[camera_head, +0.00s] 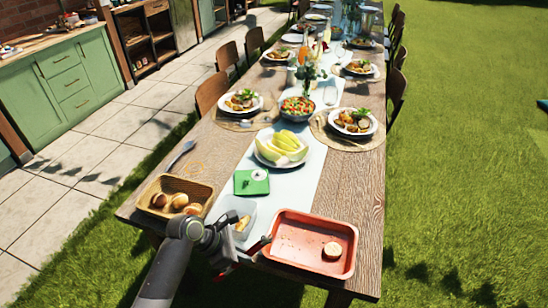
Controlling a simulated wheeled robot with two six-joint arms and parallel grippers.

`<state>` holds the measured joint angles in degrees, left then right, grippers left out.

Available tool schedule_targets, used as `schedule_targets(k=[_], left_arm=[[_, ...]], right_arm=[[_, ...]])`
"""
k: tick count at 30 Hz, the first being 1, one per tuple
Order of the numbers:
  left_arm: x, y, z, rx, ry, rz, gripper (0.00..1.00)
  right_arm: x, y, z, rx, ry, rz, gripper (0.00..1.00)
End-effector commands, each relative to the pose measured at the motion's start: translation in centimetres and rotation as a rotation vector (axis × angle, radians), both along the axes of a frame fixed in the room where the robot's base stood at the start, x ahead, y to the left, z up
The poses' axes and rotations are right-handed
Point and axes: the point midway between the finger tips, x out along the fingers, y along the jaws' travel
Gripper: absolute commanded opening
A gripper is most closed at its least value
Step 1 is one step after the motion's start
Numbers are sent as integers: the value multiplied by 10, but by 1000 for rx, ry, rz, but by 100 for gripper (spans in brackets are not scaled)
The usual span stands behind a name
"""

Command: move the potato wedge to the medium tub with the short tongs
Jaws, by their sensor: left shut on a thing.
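My left gripper (226,246) is at the near end of the table, between the clear tub and the red tray. It is shut on a thin dark tool with red parts, which appears to be the short tongs (254,247); the arm hides part of it. A clear tub (250,212) stands just behind the gripper, partly covered by my arm. A yellow-brown piece, which looks like the potato wedge (243,223), shows within the tub's outline. I cannot tell whether the tongs touch it. My right gripper is not in view.
A red tray (286,221) holds a round pale piece (332,251) and crumbs. A basket of rolls (204,188) stands at left. Bare wood lies at the table's right edge.

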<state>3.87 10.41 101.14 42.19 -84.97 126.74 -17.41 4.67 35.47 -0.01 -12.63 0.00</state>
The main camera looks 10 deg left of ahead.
Motion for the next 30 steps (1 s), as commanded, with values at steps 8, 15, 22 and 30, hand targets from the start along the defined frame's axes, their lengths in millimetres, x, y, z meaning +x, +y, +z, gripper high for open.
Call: schedule_targets(k=[8,15,22,30], left_arm=[[0,0,0,0,0,0,0],[3,2,15,2,-2,-10,0],[14,9,65,4,-1,-53,0],[27,17,115,2,1,-104,0]], right_arm=[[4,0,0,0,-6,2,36],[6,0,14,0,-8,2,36],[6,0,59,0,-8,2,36],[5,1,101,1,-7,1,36]])
